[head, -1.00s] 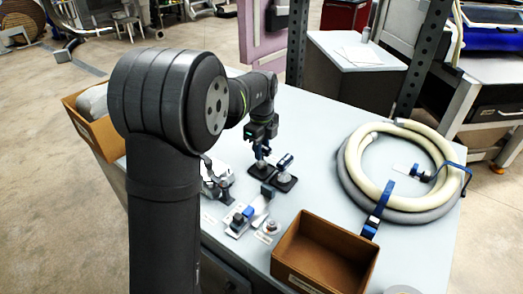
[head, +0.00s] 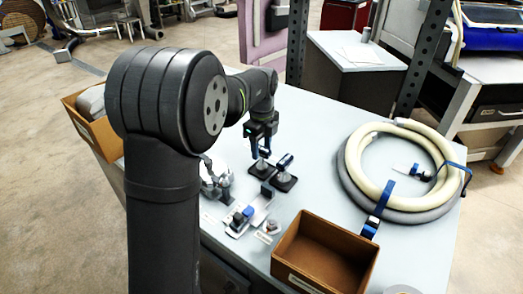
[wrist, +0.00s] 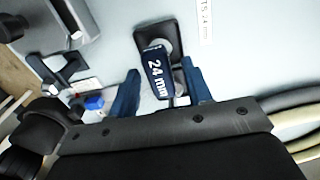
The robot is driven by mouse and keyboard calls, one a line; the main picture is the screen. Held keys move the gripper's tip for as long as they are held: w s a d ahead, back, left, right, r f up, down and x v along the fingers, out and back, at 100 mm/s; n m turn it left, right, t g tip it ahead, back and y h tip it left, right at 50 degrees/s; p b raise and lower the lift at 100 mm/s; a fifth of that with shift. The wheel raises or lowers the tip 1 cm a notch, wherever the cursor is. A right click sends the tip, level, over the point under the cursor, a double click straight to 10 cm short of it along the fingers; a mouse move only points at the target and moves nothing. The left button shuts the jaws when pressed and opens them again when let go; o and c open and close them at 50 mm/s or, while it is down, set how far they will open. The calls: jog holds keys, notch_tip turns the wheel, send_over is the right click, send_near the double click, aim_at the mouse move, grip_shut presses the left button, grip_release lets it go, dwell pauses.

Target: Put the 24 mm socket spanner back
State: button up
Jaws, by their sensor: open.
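The 24 mm socket spanner (wrist: 157,76), with its dark blue handle marked "24 mm", shows in the wrist view over a black base plate (wrist: 144,31). My gripper (wrist: 160,92) is open, with one blue finger on each side of the handle and gaps visible at both sides. In the head view my gripper (head: 262,152) is above the left of two black bases (head: 259,172).
A label ending in "24 mm" (wrist: 205,22) lies beside the base plate. Clamps and small blue-and-silver parts (head: 240,219) lie nearer the front. An open brown box (head: 325,252) and a coiled hose (head: 350,185) are to the right. The bench between base and hose is clear.

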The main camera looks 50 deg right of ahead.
notch_tip(320, 180, up, 10)
jog(key=shift+r, duration=0.25)
dwell(0.3)
jog(key=shift+f, duration=4.3)
jog(key=shift+f, duration=0.1)
